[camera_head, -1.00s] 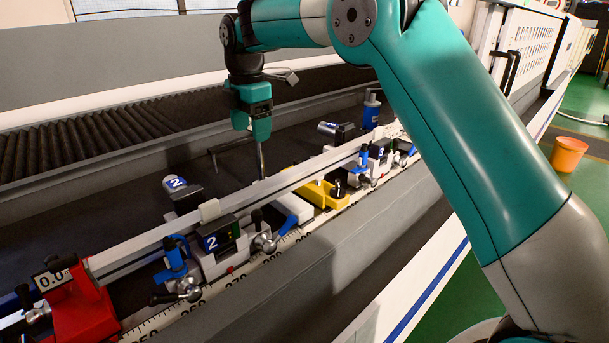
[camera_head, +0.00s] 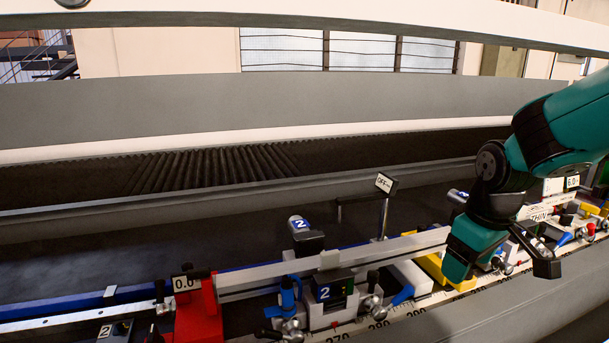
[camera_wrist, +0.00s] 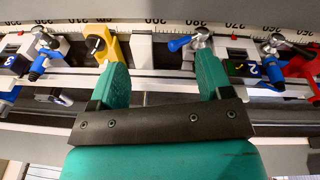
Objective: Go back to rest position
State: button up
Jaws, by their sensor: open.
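My gripper (camera_head: 459,260) hangs at the right in the head view, above the rail with clamps. In the wrist view its two green fingers (camera_wrist: 160,84) are spread apart with nothing held between them. The aluminium profile (camera_head: 400,245) lies along the machine bed, and it passes beyond the fingers in the wrist view. I cannot tell how far the fingertips are from it. My arm reaches in from the right edge of the head view.
A red stop marked 0.0 (camera_head: 199,310) stands at the left end of the profile. A clamp marked 2 (camera_head: 330,294) and a yellow block (camera_head: 433,266) sit along the rail. The bed behind is mostly clear.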

jog(key=s+d+f+m, duration=0.25)
jog(key=s+m, duration=0.35)
jog(key=s, duration=0.5)
jog(key=s+a+r+n+y, duration=0.1)
jog(key=s+a+r+n, duration=0.1)
jog(key=a, duration=0.3)
jog(key=s+a+r+n+g+y, duration=0.1)
jog(key=s+a+r+n, duration=0.1)
jog(key=s+a+n, duration=0.1)
jog(key=s+a+r+n+g+y, duration=0.1)
jog(key=s+a+r+n+y, duration=0.1)
jog(key=s+a, duration=0.3)
jog(key=shift+a+r, duration=0.4)
jog(key=shift+a, duration=0.55)
jog(key=shift+w+d, duration=0.1)
dwell(1.9)
